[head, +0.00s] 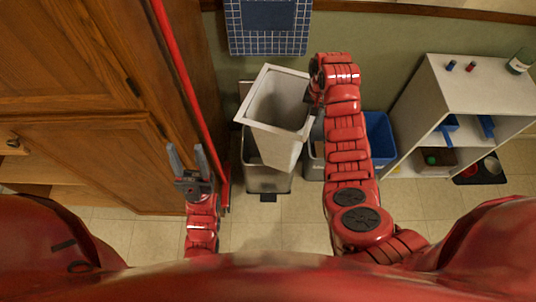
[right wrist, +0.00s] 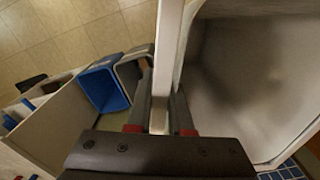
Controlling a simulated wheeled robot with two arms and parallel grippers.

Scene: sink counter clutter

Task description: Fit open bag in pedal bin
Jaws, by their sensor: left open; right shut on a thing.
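The open bag (head: 284,143) is a pale, stiff-looking, box-shaped liner with a wide square mouth facing up, tilted. My right gripper (right wrist: 160,112) is shut on its rim, at the bag's right side in the head view (head: 313,98). In the right wrist view the bag's inside (right wrist: 255,75) looks empty. The grey pedal bin (head: 262,181) stands on the floor below the bag, its black pedal at the front. The bag overlaps the bin's mouth; I cannot tell whether its lower end is inside. My left gripper (head: 188,160) is open and empty, left of the bin.
A blue bin (head: 380,135) and a grey bin (head: 315,165) stand right of the pedal bin. A white shelf unit (head: 425,100) is farther right. Wooden cabinets (head: 90,150) and a red pole (head: 187,85) are at left. The tiled floor in front is clear.

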